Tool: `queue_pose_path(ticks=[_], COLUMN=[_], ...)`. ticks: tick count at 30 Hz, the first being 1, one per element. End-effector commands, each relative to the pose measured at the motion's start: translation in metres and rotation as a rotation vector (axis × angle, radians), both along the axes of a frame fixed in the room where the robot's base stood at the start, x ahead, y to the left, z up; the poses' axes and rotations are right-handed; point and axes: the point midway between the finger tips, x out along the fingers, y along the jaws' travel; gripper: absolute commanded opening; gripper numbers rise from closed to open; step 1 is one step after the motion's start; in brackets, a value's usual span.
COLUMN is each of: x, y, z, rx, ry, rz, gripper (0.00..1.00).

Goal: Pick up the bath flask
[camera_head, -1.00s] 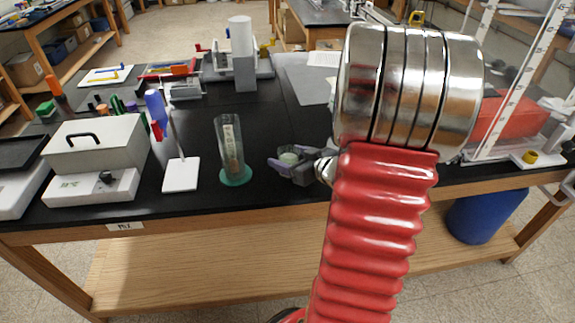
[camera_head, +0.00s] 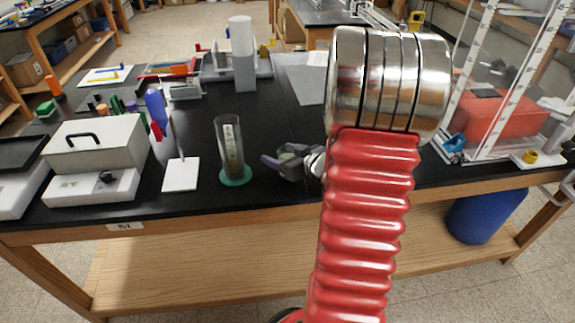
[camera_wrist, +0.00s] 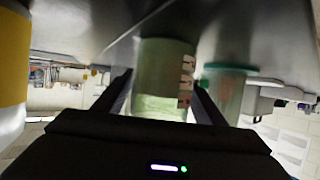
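A pale green translucent vessel with small labels, which I take for the bath flask (camera_wrist: 163,75), stands between the fingers of my gripper (camera_wrist: 163,88) in the wrist view. The fingers lie along both its sides and look open; contact cannot be made out. The gripper body hides its near end. In the head view my gripper (camera_head: 280,163) is low over the front of the black bench, with a small greenish patch of the flask (camera_head: 288,157) showing among its fingers.
A tall clear cylinder on a green base (camera_head: 235,176) stands just left of my gripper. A white plate with a rod (camera_head: 181,175) and a grey lidded box (camera_head: 97,145) are farther left. A clear-walled frame with a red block (camera_head: 498,112) stands right. The black bench (camera_head: 285,115) behind is fairly clear.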

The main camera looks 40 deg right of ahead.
Motion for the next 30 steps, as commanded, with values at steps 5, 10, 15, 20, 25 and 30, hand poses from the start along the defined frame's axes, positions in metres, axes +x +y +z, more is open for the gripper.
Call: queue_pose_path(ticks=[5,10,15,20,25,30], x=[-0.0001,-0.0001,-0.0001,-0.0001,-0.0002,-0.0001], y=[0.0,0.0,-0.0001,-0.0001,-0.0002,-0.0002], z=[0.0,0.0,-0.0001,0.0001,0.0002,0.0013], rx=[0.0,0.0,0.0,0.0,0.0,0.0], ry=[0.0,0.0,0.0,0.0,0.0,0.0], rz=[0.0,0.0,0.0,0.0,0.0,0.0], gripper=[0.51,0.39,0.27,0.21,0.21,0.21])
